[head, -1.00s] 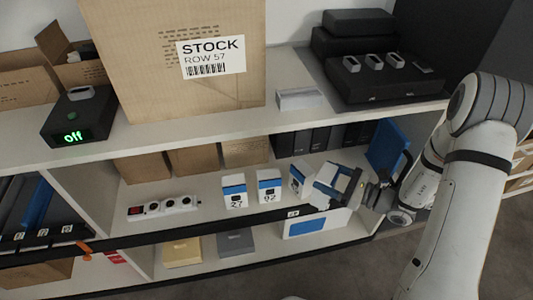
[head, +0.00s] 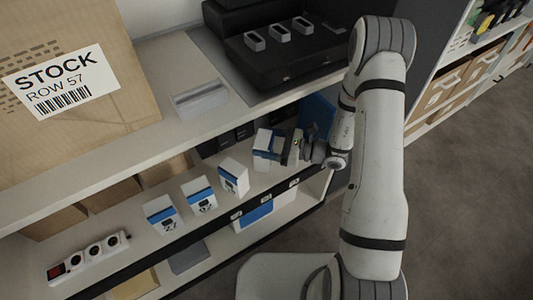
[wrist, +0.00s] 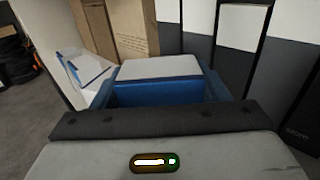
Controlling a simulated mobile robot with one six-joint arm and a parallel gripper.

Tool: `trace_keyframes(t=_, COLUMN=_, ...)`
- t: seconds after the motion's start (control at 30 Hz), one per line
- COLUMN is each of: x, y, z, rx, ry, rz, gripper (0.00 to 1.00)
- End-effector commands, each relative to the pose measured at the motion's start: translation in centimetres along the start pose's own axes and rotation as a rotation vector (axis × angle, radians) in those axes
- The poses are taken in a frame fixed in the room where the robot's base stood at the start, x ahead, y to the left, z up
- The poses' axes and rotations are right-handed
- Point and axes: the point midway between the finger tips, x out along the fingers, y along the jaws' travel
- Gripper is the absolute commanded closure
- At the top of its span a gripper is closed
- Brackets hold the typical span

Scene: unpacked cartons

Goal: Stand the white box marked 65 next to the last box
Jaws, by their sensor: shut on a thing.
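My gripper (head: 283,150) is shut on a white box with a blue band (head: 263,143), at the right end of a row on the middle shelf. The held box also shows between the jaws in the wrist view (wrist: 158,68). Its number cannot be read. To its left stand three similar white-and-blue boxes: one marked 27 (head: 163,214), one that seems marked 02 (head: 199,194), and the last box (head: 233,177), nearest the held one. A small gap shows between the last and the held box. Whether the held box touches the shelf cannot be told.
A blue panel-like object (head: 318,113) stands right behind my gripper. Dark boxes (head: 226,140) stand behind the row. The upper shelf (head: 180,62) overhangs it. A power strip (head: 88,257) lies at the left. The shelf's front edge (head: 225,222) is close to the row.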

Motion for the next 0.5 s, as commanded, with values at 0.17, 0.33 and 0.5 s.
trace_keyframes(t=0.17, x=0.3, y=0.2, z=-1.5, rx=0.0, ry=-0.001, rz=0.008, gripper=0.61)
trace_keyframes(t=0.33, x=0.4, y=0.3, z=-3.8, rx=0.002, ry=-0.001, rz=0.011, gripper=0.61)
trace_keyframes(t=0.5, x=0.4, y=0.2, z=-4.8, rx=-0.002, ry=-0.002, rz=0.011, gripper=0.61)
